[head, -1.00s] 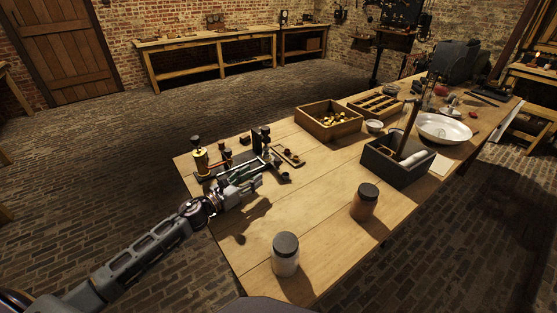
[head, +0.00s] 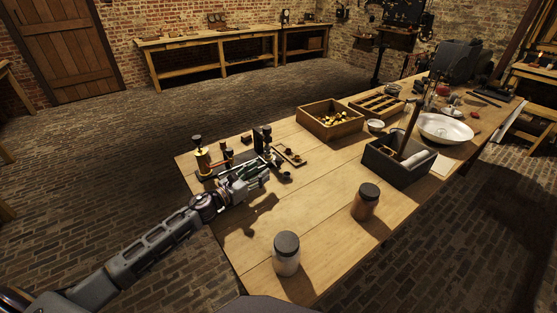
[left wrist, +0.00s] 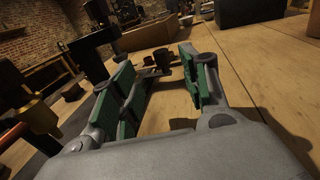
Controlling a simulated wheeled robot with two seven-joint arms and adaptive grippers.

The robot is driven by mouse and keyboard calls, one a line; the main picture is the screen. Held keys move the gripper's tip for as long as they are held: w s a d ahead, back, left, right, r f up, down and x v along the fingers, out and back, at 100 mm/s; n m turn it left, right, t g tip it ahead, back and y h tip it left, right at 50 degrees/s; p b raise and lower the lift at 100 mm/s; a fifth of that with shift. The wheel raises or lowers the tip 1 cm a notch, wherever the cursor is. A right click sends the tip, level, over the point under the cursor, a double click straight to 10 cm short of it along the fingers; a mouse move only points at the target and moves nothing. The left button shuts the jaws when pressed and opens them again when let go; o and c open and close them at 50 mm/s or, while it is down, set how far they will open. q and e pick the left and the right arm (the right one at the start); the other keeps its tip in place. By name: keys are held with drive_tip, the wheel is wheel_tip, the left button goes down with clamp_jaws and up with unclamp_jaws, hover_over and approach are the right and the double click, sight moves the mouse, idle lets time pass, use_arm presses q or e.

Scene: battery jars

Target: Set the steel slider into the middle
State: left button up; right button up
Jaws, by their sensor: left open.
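My left gripper (head: 262,172) reaches in from the left, low over the apparatus at the table's left end. In the left wrist view the gripper's two green-padded fingers (left wrist: 158,78) stand well apart, with nothing clearly held between them. The apparatus has a brass column (head: 203,161) with a dark knob, and dark upright posts (head: 262,138). In the left wrist view, small dark round fittings (left wrist: 162,60) show beyond the fingertips. I cannot clearly pick out the steel slider; the gripper covers part of the apparatus. My right gripper is not in view.
A small wooden tray (head: 292,157) lies right of the apparatus. A wooden box with brass pieces (head: 330,121) stands behind it. A dark open box (head: 398,166), a brown jar (head: 366,202) and a pale jar (head: 286,254) stand rightward. The table (head: 320,215) is clear between.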

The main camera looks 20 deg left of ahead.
sight(278, 159)
use_arm(q)
drive_tip(key=shift+w+d, duration=0.25)
drive_tip(key=shift+w, duration=0.3)
drive_tip(key=shift+x, duration=4.05)
drive_tip(key=shift+w+d, duration=0.2)
drive_tip(key=shift+w, duration=0.25)
drive_tip(key=shift+w+d, duration=0.15)
drive_tip(key=shift+w, duration=0.1)
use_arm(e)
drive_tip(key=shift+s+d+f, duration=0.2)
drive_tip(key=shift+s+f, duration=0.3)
